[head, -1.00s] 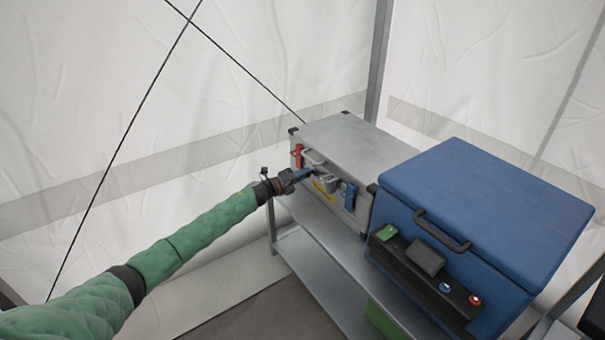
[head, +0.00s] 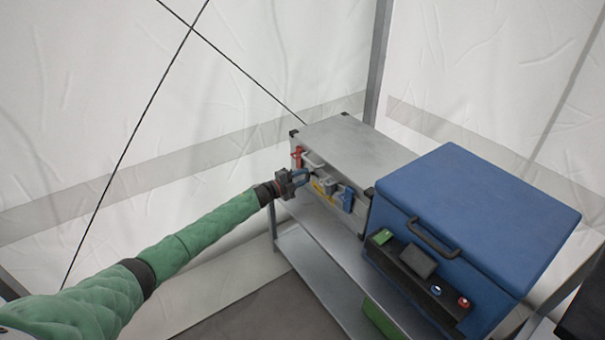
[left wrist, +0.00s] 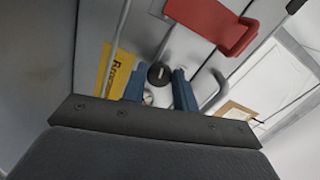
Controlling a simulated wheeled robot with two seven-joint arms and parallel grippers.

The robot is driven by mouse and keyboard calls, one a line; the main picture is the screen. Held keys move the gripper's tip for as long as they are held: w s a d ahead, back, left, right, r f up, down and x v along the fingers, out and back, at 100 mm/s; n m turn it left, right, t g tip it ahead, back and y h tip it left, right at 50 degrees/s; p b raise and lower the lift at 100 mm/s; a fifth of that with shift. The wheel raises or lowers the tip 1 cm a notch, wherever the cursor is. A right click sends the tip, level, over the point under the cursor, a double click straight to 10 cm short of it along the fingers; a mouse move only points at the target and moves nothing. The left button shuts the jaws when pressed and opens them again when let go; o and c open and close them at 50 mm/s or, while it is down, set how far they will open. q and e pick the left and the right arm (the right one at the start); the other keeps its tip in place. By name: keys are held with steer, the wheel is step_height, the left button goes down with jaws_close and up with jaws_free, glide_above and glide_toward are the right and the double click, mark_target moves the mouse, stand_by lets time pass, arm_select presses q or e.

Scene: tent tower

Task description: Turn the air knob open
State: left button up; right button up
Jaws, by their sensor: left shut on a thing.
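The silver-grey case (head: 345,140) stands on the metal shelf unit, its fittings on the front face. My left gripper (head: 304,177) reaches that face from the left, near the red latch (head: 297,156). In the left wrist view, the blue fingers of my left gripper (left wrist: 159,90) are on either side of a round black knob (left wrist: 158,74) and shut on it. A small pale dial (left wrist: 148,97) shows between the fingers below the knob. The gripper hides the knob in the head view. My right gripper is not in view.
The red latch (left wrist: 222,24) and a yellow label (left wrist: 117,72) are close to the fingers. A blue box (head: 475,205) with a black front panel stands right of the case. The shelf unit's lower shelf (head: 315,278) is mostly bare. White tent walls stand behind.

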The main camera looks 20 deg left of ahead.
arm_select(q)
steer(key=shift+a+n+p, duration=0.1)
steer(key=shift+n+p, duration=0.7)
steer(key=shift+n, duration=0.7)
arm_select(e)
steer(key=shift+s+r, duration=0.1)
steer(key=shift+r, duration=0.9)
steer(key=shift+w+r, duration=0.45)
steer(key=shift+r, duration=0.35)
arm_select(q)
steer(key=o, duration=1)
steer(key=shift+f, duration=0.1)
steer(key=shift+c, duration=0.2)
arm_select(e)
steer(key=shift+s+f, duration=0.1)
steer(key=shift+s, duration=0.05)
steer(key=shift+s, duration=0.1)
